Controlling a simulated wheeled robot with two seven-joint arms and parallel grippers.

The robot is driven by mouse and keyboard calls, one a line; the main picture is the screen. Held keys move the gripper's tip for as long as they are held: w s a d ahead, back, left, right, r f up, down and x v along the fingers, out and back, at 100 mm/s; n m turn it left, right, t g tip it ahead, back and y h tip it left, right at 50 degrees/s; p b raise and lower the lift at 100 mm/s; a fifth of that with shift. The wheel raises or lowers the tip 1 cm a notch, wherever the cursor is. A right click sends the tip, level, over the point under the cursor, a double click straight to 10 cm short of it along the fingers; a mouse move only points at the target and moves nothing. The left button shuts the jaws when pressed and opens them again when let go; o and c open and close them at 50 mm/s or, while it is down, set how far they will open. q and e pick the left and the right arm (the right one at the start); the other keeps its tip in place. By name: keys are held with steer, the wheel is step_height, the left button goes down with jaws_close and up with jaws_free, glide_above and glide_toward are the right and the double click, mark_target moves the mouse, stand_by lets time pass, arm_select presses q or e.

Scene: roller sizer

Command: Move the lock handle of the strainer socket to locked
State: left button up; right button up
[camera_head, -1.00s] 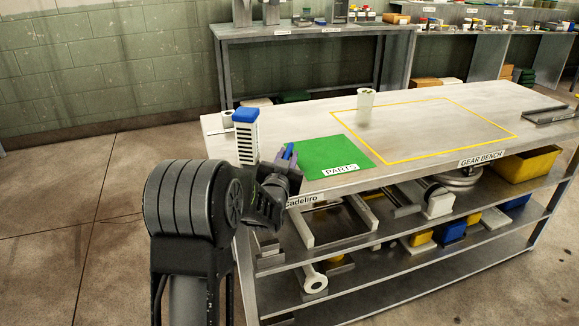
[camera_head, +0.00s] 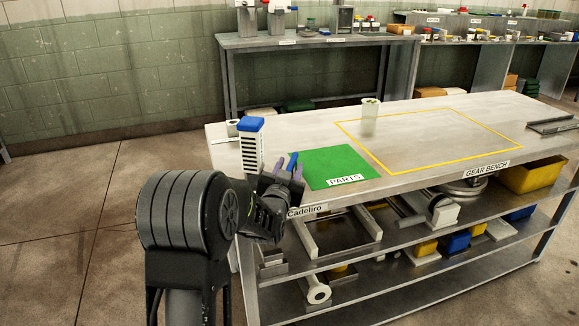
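A white slotted column with a blue cap (camera_head: 250,145), which looks like the strainer, stands upright at the bench's left end. A small blue bar (camera_head: 292,161) shows just right of it; it may be the lock handle. My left gripper (camera_head: 288,168) comes in from the left in front of the bench corner. Its two purple fingertips stand apart, with the blue bar showing between them; I cannot tell whether they touch it. The socket's base is hidden behind my gripper and wrist. My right gripper is out of view.
A green PARTS mat (camera_head: 335,162) lies right of the gripper. A pale cup (camera_head: 370,107) stands by a yellow-outlined area (camera_head: 430,135) that is otherwise clear. A white roll (camera_head: 232,127) lies at the bench's far left corner. The shelves below hold several parts.

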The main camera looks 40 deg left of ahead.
arm_select(q)
steer(key=v, duration=0.7)
steer(key=shift+r, duration=0.1)
steer(key=s+p, duration=0.1)
steer(key=p, duration=0.3)
steer(key=shift+d+r+p, duration=0.35)
steer(key=shift+p, duration=0.05)
steer(key=shift+s+f, duration=0.15)
steer(key=shift+f, duration=0.2)
steer(key=shift+d, duration=0.1)
